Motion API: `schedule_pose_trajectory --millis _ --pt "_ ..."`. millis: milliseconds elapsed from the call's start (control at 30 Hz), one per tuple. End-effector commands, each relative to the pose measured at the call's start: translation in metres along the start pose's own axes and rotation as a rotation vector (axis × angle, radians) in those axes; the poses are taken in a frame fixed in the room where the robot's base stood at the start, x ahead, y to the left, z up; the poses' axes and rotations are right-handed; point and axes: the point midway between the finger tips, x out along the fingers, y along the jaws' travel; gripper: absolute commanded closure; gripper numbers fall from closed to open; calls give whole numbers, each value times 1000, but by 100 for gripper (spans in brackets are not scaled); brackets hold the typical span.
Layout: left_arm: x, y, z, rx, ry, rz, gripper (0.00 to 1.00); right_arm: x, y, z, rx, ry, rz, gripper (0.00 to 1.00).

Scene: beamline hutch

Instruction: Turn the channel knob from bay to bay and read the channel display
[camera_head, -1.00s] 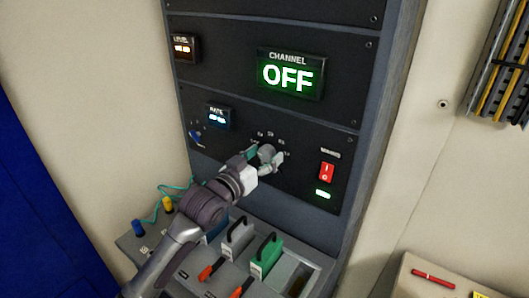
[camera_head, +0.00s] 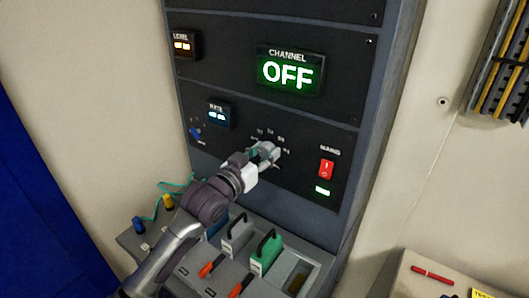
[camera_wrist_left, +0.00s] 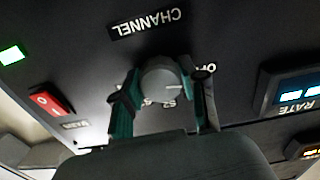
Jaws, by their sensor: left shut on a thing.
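The channel display (camera_head: 288,73) on the rack panel reads OFF in green in the head view. The channel knob (camera_wrist_left: 160,80) is a grey round knob with a white pointer line, below the display. My left gripper (camera_head: 263,155) is shut on the knob, with a finger on each side of it. In the left wrist view the green and black fingers of my left gripper (camera_wrist_left: 160,98) flank the knob; the CHANNEL label (camera_wrist_left: 146,24) and an OFF mark show upside down. The fingers hide some bay marks. My right gripper is not in view.
A red mains switch (camera_head: 327,169) with a green lamp is right of the knob. A blue knob (camera_head: 196,133) and the rate display (camera_head: 218,115) are left. Below, a shelf holds a green handled module (camera_head: 266,254), a grey module (camera_head: 237,236) and orange levers.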

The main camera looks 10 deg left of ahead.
Motion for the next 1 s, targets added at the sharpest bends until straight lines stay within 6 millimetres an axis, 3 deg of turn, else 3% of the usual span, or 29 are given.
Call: schedule_pose_trajectory --millis 600,1000 --pt "0 -1 -1 447 -1 0 93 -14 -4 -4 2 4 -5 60" --pt "0 -1 -1 625 0 0 93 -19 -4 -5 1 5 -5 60"
